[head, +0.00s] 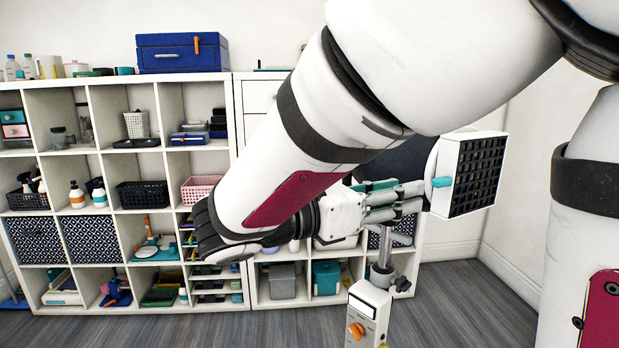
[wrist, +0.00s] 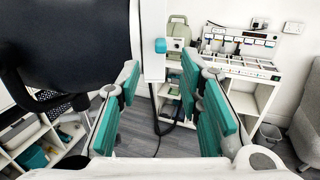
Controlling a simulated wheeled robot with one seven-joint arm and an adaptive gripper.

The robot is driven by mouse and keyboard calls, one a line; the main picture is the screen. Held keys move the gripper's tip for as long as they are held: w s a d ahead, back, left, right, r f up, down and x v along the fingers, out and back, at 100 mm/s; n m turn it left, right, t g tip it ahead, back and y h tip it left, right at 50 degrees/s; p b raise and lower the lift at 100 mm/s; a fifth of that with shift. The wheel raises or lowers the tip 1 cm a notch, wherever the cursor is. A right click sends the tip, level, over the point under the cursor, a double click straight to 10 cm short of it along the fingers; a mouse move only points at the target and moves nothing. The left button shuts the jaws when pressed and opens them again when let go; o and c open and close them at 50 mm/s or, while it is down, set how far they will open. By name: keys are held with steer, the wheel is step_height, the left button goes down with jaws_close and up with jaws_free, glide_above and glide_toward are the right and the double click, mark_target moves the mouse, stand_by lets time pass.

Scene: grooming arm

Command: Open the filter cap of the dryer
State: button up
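The dryer's dark body (head: 405,160) shows partly behind my arm in the head view; it also fills the upper left of the wrist view (wrist: 65,45). Its filter cap (head: 472,176) is a white square frame with a black grille, on the dryer's right end. A teal tab (head: 441,182) sticks out of the cap's side. In the wrist view the cap's white edge (wrist: 151,18) and the teal tab (wrist: 160,46) are just beyond my fingertips. My gripper (head: 418,197) is open and empty, its teal-padded fingers spread on either side below the tab, apart from it.
The dryer's stand carries a white control box (head: 367,312) with an orange knob. White cube shelves (head: 92,160) with bins and bottles line the wall behind. In the wrist view, a white trolley (wrist: 238,68) and a grey chair (wrist: 303,115) stand beyond. Floor at right is clear.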

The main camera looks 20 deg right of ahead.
mark_target(434, 184)
steer(key=d, duration=0.8)
steer(key=shift+w, duration=0.2)
jaws_close()
